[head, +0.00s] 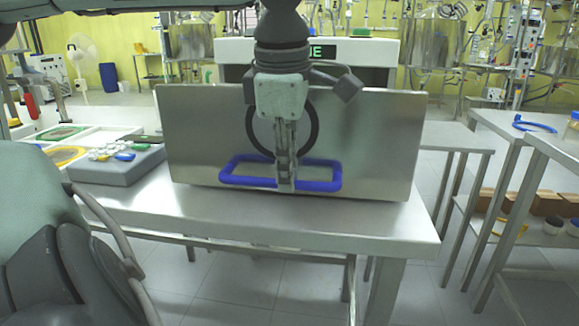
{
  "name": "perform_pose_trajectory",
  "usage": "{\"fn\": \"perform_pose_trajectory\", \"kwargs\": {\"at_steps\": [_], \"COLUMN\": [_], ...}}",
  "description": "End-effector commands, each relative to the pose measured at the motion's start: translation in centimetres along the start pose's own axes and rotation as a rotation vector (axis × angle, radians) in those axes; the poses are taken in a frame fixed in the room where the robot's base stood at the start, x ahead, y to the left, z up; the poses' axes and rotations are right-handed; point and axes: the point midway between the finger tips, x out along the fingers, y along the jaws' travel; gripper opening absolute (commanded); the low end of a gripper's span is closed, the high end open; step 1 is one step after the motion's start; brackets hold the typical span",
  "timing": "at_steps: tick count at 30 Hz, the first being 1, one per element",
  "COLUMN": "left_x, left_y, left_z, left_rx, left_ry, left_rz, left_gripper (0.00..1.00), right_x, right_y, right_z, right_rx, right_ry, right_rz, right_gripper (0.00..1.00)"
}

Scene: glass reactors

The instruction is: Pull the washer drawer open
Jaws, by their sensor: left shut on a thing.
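The washer (384,52) stands on the steel table, its white top part with a green-lettered display showing behind the drawer front. The drawer front (370,140) is a large, flat steel panel with a dark ring (313,118) on it. A blue loop handle (238,180) sits low on the panel. My left gripper (286,182) points down in front of the panel, shut on the middle of the blue handle. It hides part of the ring and handle. The panel hides any gap behind it, so I cannot tell how far out the drawer is. My right gripper is not in view.
The steel table (250,222) is bare in front of the panel. A grey tray (112,168) with several small colored pieces lies at its left.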

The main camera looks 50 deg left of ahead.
Motion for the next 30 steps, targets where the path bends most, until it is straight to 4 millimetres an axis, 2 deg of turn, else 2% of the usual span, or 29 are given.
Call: {"fn": "perform_pose_trajectory", "kwargs": {"at_steps": [10, 11, 15, 16, 25, 30], "left_x": [-0.1, -0.1, -0.1, -0.1, -0.2, -2.2], "left_y": [-0.1, -0.1, -0.1, -0.1, 0.0, 0.0], "left_z": [0.0, 0.0, 0.0, 0.0, 0.0, 0.0], "left_rx": [0.000, 0.000, 0.000, 0.000, 0.000, -0.001], "left_ry": [-0.001, -0.001, -0.001, 0.000, 0.000, -0.001], "left_rz": [0.002, 0.002, 0.001, 0.001, 0.002, 0.005], "left_gripper": [0.00, 0.16, 0.33, 0.34, 0.34, 0.34], "right_x": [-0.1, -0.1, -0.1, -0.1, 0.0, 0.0], "right_y": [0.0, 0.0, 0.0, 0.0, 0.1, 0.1], "right_z": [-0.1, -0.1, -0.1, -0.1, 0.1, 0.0], "right_rx": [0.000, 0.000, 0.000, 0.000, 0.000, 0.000], "right_ry": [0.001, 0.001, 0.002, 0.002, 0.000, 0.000], "right_rz": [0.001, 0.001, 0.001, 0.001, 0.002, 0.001], "right_gripper": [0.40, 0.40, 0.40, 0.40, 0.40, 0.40]}}
